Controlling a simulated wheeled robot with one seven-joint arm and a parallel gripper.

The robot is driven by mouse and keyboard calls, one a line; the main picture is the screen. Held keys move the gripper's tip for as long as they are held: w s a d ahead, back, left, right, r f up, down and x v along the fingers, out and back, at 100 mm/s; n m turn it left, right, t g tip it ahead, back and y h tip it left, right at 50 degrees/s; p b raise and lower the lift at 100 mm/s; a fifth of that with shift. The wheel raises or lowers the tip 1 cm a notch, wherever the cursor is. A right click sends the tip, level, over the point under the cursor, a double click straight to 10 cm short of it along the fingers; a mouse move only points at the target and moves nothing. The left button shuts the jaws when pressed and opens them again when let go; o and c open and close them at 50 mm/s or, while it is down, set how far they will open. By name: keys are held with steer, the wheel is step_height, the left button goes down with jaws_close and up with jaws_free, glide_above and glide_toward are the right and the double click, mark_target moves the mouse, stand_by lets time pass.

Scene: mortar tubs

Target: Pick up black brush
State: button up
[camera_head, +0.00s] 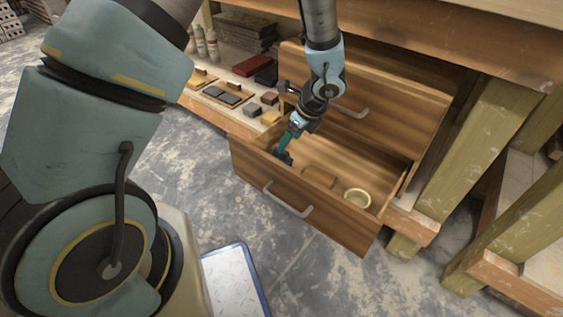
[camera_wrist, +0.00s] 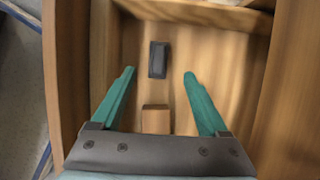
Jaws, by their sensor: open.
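A small black block-like thing (camera_wrist: 158,60), which I take for the black brush, lies on the floor of the open wooden drawer. In the wrist view it shows between and slightly beyond my fingertips, roughly lengthwise with the fingers. In the head view it (camera_head: 285,158) shows as a dark shape at the drawer's left end, partly hidden by my gripper (camera_head: 284,149). My gripper (camera_wrist: 159,73) has two teal fingers, spread wide apart with nothing held. It points down into the drawer; its exact height above the black thing is hard to tell.
The open drawer (camera_head: 315,222) has walls close around my gripper. A brown block (camera_head: 319,177) and a round yellowish bowl (camera_head: 357,198) lie further right inside it. Above it, another drawer (camera_head: 365,90) stands partly out. A shelf (camera_head: 205,105) at left holds bottles and several small blocks.

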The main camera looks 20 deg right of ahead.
mark_target(282, 157)
steer(key=b+x, duration=0.3)
steer(key=x, duration=0.6)
steer(key=shift+a+r, duration=0.1)
steer(key=shift+a, duration=0.05)
jaws_close()
stand_by(0.3)
